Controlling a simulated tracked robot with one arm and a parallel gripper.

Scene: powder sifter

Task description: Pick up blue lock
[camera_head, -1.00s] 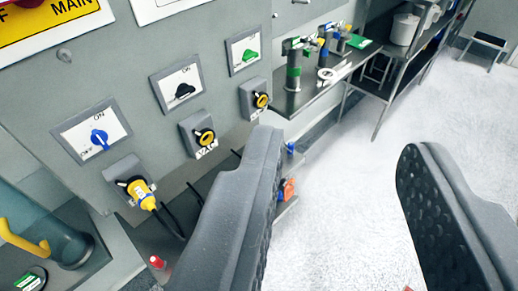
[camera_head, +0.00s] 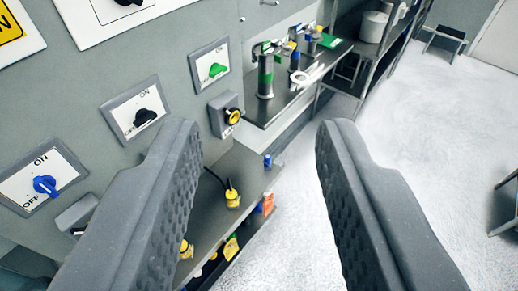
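A small blue object (camera_head: 267,160), possibly the blue lock, stands at the far right edge of the low metal shelf (camera_head: 243,172). It is too small to make out clearly. My gripper (camera_head: 258,140) is open and empty, with its two dark grey fingers wide apart. The blue object shows in the gap between the fingers, well beyond them. Other small blue items (camera_head: 311,46) are on the farther metal table (camera_head: 290,104), and I cannot tell whether one is a lock.
The grey panel on the left carries blue (camera_head: 45,185), black (camera_head: 145,117) and green (camera_head: 216,70) switches, and a yellow-and-black socket (camera_head: 233,116). Yellow plugs (camera_head: 232,198) and an orange item (camera_head: 265,204) are at the low shelves. White floor is open to the right.

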